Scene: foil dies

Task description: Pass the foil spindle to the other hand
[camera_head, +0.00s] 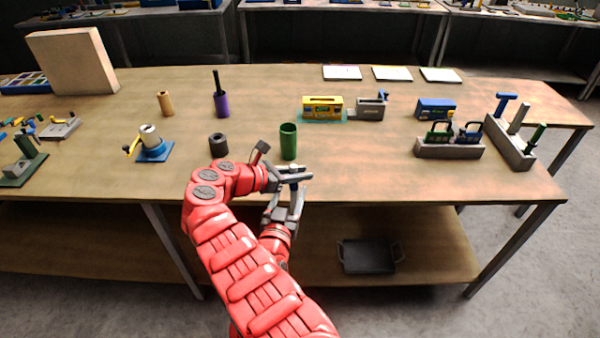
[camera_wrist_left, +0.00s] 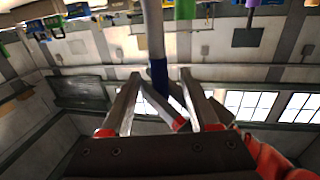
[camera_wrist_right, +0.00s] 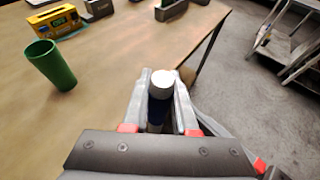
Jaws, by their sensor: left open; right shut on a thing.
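The foil spindle (camera_wrist_right: 160,85) is in the right wrist view, with a pale round end and a dark blue part below it. My right gripper (camera_head: 297,177) is shut on it, just off the table's front edge. In the left wrist view the spindle (camera_wrist_left: 154,32) is a pale grey rod with a blue section, passing between the spread fingers. My left gripper (camera_head: 285,197) is open, right below and in front of the right one. I cannot tell whether its fingers touch the spindle. In the head view the grippers mostly hide the spindle.
A green cup (camera_head: 289,142) stands close behind the grippers, with a dark grey ring (camera_head: 218,145) to its left. A yellow box (camera_head: 322,108) and a grey rack (camera_head: 449,148) stand farther right. The tabletop (camera_head: 360,175) right of the grippers is clear.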

